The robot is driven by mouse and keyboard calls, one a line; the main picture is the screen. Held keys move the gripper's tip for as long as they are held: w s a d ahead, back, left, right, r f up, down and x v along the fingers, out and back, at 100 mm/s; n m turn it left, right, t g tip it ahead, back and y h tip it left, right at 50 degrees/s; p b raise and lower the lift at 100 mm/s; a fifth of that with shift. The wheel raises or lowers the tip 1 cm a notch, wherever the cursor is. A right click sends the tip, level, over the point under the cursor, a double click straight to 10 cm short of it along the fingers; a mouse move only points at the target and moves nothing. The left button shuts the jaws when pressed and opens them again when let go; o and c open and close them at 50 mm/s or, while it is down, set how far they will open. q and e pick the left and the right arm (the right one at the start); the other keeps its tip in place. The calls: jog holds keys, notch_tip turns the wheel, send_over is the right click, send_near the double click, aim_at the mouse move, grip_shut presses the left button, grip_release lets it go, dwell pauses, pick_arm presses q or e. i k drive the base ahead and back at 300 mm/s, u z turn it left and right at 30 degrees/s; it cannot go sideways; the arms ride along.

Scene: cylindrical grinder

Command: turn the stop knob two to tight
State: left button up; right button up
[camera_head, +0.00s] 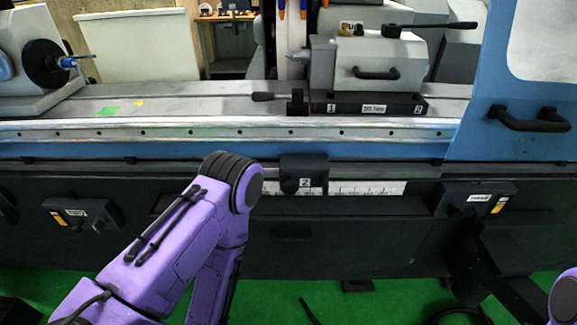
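A dark stop block (305,163) with a label that reads like a 2 sits on the front rail, at the left end of a white ruled scale. A round dark knob (289,186) is on its front, left of the label. How tight it is cannot be told. My purple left arm comes in from the lower left; its joint is close to the left of the knob in the picture, and the arm then bends down out of the frame. Neither gripper shows. Only a purple sliver of my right arm is at the lower right edge.
A grey tailstock (380,65) with levers stands on the machine bed above. Dark boxes with small knobs are on the front at left (82,213) and right (478,199). A blue guard (515,90) with a black handle (530,120) is at right. The floor is green.

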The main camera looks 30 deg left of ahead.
aim_at(290, 186)
jog(key=u, duration=0.7)
